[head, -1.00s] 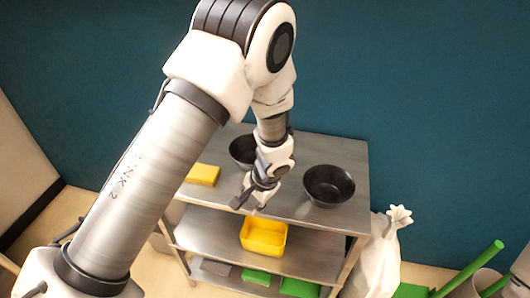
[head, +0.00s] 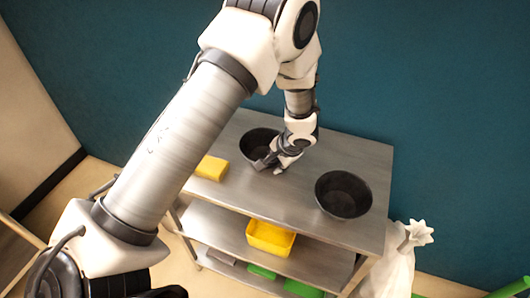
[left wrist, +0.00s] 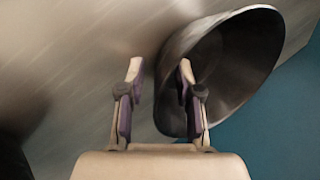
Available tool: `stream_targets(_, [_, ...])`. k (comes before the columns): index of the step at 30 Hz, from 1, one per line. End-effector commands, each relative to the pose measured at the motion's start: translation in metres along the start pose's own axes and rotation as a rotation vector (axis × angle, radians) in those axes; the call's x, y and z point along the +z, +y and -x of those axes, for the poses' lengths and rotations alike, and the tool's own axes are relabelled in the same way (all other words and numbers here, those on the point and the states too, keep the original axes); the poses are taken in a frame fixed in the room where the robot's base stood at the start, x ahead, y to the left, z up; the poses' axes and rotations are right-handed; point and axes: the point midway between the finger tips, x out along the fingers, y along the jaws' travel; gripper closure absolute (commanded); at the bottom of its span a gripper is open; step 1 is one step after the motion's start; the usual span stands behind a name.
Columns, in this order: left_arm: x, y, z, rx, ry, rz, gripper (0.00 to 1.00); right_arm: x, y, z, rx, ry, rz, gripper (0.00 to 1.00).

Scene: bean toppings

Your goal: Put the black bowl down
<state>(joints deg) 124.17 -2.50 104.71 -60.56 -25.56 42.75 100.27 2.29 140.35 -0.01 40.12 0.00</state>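Two black bowls stand on the top shelf of a metal rack: a left bowl (head: 255,140), partly hidden by my arm, and a right bowl (head: 343,193). My left gripper (head: 270,166) is at the near rim of the left bowl. In the left wrist view, the gripper (left wrist: 160,70) is open, with one finger inside the bowl (left wrist: 235,60) and the other outside its wall. The wall lies between the fingers, with a gap at the outer finger. The bowl appears to rest on the shelf. My right gripper is in no view.
The metal top shelf (head: 290,205) has bare room between and in front of the bowls. A yellow block (head: 211,167) lies at its left. A yellow bin (head: 270,238) and green items (head: 262,271) are on lower shelves. A white bag (head: 395,262) stands at the right.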

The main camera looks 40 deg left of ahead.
Motion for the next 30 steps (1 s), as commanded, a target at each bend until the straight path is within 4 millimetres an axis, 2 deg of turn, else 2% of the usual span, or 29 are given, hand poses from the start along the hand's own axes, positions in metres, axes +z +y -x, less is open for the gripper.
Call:
stream_targets(2, [0.0, 0.0, 0.001, 0.0, 0.0, 0.0, 0.66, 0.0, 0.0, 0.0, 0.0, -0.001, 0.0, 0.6])
stream_targets(5, [0.0, 0.0, 0.001, 0.0, 0.0, 0.0, 0.98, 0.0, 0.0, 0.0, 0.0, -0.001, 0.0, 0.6])
stream_targets(6, [0.0, 0.0, 0.001, 0.0, 0.0, 0.0, 1.0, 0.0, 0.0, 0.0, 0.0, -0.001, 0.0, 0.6])
stream_targets(20, [0.0, 0.0, 0.001, 0.002, -0.001, 0.0, 1.0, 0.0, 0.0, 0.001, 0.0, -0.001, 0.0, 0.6])
stream_targets(30, [-0.004, -0.008, 0.024, 0.001, 0.001, -0.001, 1.0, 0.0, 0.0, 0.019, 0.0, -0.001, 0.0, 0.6])
